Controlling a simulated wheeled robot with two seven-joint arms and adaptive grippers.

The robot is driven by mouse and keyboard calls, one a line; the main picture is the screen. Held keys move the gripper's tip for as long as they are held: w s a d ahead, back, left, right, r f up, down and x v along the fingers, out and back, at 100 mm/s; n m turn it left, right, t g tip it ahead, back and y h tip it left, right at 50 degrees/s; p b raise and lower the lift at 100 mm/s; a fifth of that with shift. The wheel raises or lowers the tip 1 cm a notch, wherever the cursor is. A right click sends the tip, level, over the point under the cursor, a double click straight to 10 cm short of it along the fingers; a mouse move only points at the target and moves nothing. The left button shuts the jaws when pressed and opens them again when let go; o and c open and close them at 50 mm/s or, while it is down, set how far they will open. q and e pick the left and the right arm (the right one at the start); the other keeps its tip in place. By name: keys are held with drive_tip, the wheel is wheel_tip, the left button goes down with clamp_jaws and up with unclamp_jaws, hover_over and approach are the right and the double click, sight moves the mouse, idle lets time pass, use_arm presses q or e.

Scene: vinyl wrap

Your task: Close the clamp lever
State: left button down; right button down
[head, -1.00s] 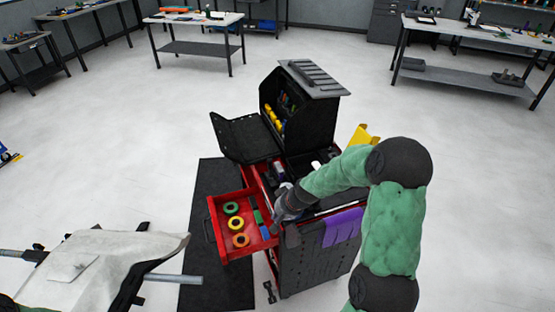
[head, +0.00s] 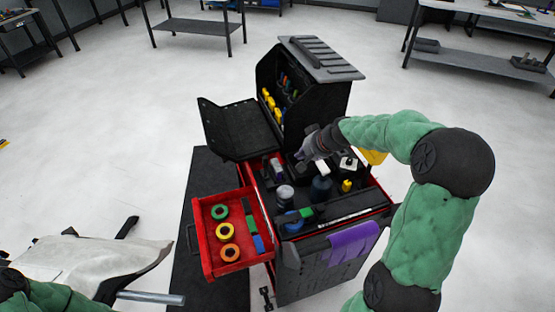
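No clamp lever can be made out for certain. A clamp-like stand with a grey bar (head: 150,298) and dark fittings, draped with a pale sheet (head: 75,258), is at the lower left. My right gripper (head: 303,156) is over the top tray of the black and red tool cart (head: 315,262), near its back. Its fingers are small and partly hidden, so I cannot tell whether they are open or shut. My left arm shows only as a green piece at the lower left corner; its gripper is not in view.
The cart's red drawer (head: 206,240) is pulled out to the left, with coloured tape rolls inside. Bottles stand in the cart's top. A purple cloth (head: 350,242) hangs on its front. A black mat (head: 190,200) lies beside it. Workbenches stand at the back; the floor between is clear.

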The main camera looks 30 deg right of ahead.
sight(265, 166)
drive_tip(key=shift+w+a+f+b, duration=0.4)
drive_tip(key=shift+w+a+f, duration=0.35)
drive_tip(key=shift+w+f, duration=0.65)
drive_tip(key=shift+w+a+f+b, duration=0.35)
drive_tip(key=shift+w+a+f, duration=0.4)
drive_tip(key=shift+w+f, duration=0.6)
drive_tip(key=shift+w+a+f+b, duration=0.4)
drive_tip(key=shift+w+a+f, duration=0.35)
drive_tip(key=shift+w+f, duration=0.6)
drive_tip(key=shift+r, duration=0.1)
